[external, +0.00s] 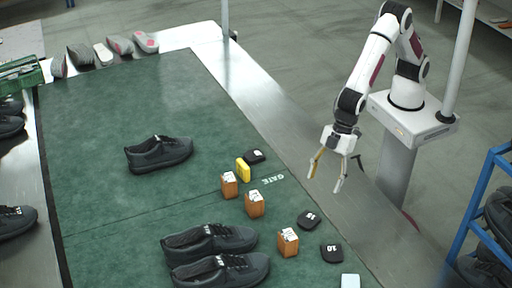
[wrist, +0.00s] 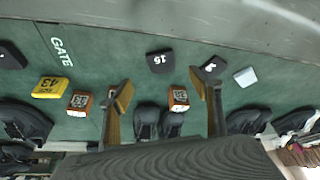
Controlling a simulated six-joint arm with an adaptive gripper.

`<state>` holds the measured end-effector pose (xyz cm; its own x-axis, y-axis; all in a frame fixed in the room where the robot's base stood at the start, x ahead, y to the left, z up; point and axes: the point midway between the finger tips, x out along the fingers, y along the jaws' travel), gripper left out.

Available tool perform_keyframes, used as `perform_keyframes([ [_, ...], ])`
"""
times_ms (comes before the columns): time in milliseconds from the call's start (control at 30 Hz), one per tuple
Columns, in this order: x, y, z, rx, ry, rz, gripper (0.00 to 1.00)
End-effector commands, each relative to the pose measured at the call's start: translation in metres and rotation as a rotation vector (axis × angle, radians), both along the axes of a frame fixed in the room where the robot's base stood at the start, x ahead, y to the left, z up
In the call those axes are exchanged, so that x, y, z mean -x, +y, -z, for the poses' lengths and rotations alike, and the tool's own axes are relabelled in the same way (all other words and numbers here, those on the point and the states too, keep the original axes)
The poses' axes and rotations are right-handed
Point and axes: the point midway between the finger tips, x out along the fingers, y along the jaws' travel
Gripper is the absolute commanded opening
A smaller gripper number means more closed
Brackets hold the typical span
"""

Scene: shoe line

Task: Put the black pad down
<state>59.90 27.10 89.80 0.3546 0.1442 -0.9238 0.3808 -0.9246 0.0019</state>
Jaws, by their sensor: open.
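Three black pads lie flat on the green mat. One (external: 254,156) is beside the yellow block, another (external: 309,220) lies right of the brown blocks, and the third (external: 331,253) is nearer the front. In the wrist view, a pad marked 15 (wrist: 160,61) shows between my fingers, another (wrist: 212,67) lies beside the right finger, and one (wrist: 10,55) is at the left edge. My gripper (external: 325,183) is open and empty, above the metal edge strip, apart from all pads. Its two fingers also show in the wrist view (wrist: 162,92).
A yellow block (external: 243,169) and three brown blocks (external: 255,204) stand on the green mat (external: 110,215). A pale block (external: 350,281) is at the front edge. Dark shoes (external: 160,154) stand left of the blocks. A blue rack (external: 476,205) is at right. Mat behind the single shoe is clear.

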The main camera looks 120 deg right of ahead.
Motion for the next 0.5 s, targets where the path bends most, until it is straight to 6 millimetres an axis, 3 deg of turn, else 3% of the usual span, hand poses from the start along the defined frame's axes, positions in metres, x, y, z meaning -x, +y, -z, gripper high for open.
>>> perform_keyframes([
  [267,0.0,-0.002,-0.003,0.0,-0.001,0.002,0.63],
  [500,0.007,-0.021,-0.03,-0.003,-0.008,0.023,0.63],
])
